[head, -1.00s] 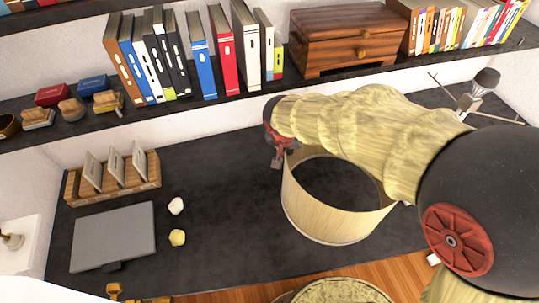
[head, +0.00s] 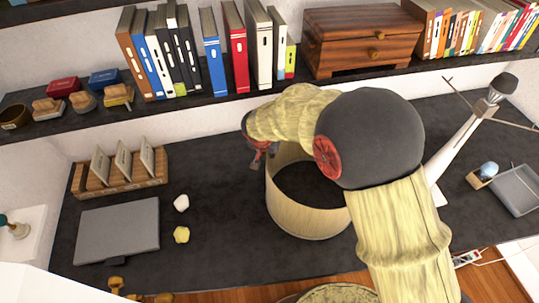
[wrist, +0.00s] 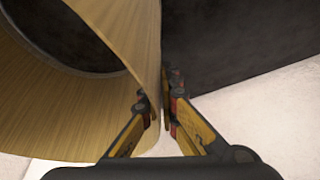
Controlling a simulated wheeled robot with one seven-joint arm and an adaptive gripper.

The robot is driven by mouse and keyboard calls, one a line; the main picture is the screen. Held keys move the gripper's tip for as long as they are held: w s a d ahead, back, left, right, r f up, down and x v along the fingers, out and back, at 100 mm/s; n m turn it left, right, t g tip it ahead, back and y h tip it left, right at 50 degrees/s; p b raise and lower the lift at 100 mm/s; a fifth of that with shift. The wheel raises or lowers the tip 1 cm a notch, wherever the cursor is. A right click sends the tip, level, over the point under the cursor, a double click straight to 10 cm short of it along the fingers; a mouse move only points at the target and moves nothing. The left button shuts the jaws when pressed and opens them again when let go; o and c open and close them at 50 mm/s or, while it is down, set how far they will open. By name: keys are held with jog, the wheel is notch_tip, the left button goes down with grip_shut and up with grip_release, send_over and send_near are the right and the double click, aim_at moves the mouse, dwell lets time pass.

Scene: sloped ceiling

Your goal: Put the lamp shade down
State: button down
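The lamp shade (head: 300,222) is a pale, wood-grained open cylinder over the front middle of the dark desk (head: 225,215). I cannot tell whether its lower rim touches the desk. My gripper (head: 258,155) is at the shade's upper left rim. In the wrist view the shade (wrist: 110,45) fills the upper left, and its thin wall runs between the fingers of my gripper (wrist: 160,98), which are closed on it. The left fingertip is partly hidden by the wall. My arm covers the shade's right side in the head view.
A white lamp stand (head: 465,140) stands right of my arm, with a grey tray (head: 518,190) beside it. A closed laptop (head: 118,230), a card holder (head: 120,172) and two small lumps (head: 181,220) lie left. A loaded shelf (head: 225,98) runs behind. Desk between lumps and shade is clear.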

jog(key=shift+f, duration=0.35)
jog(key=c, duration=2)
grip_release()
jog(key=shift+r, duration=0.1)
jog(key=shift+c, duration=0.2)
jog(key=shift+r, duration=0.15)
